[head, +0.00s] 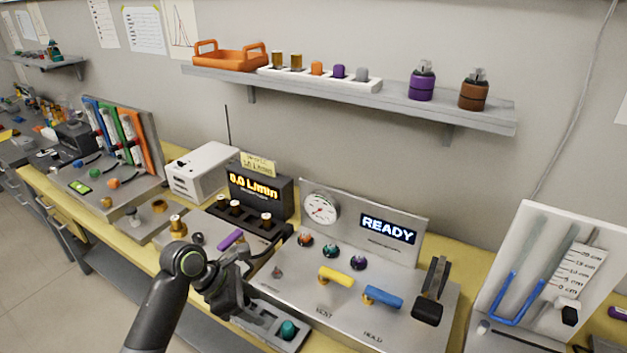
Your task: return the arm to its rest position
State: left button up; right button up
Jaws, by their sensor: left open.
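My left arm (160,305) comes in from the bottom and bends at a round joint above the front of the bench. My left gripper (238,278) is open, over the left edge of the silver READY panel (345,275), close to a purple handle (230,239). Nothing shows clearly between its fingers, and the arm hides part of the panel there. I cannot tell whether it touches anything. The panel carries a yellow handle (336,276), a blue handle (382,296) and a black lever (430,293). My right gripper is not in view.
A display box (259,190) reading 0.0 L/min stands behind the gripper. A grey tray (265,325) with a teal knob lies near the front edge. A wall shelf (350,95) holds an orange tray and bottles. A U-tube board (545,270) stands right.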

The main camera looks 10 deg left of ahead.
pick_arm(q)
jog(key=s+a+f+m+y, duration=0.35)
jog(key=s+f+m, duration=0.35)
jog(key=s+m, duration=0.45)
jog(key=s+a+r+m+t+y, duration=0.1)
jog(key=s+a+m+y, duration=0.15)
jog(key=s+m, duration=0.45)
jog(key=s+a+m+y, duration=0.2)
jog(key=s+a+m, duration=0.15)
jog(key=s, duration=0.45)
notch_tip(320, 180, down, 24)
jog(key=g, duration=0.1)
jog(key=s+f+g+h, duration=0.1)
jog(key=s+f, duration=1.4)
jog(key=f, duration=0.2)
jog(key=shift+d+f+g+b, duration=0.2)
jog(key=shift+g+b, duration=0.1)
jog(key=shift+b, duration=0.05)
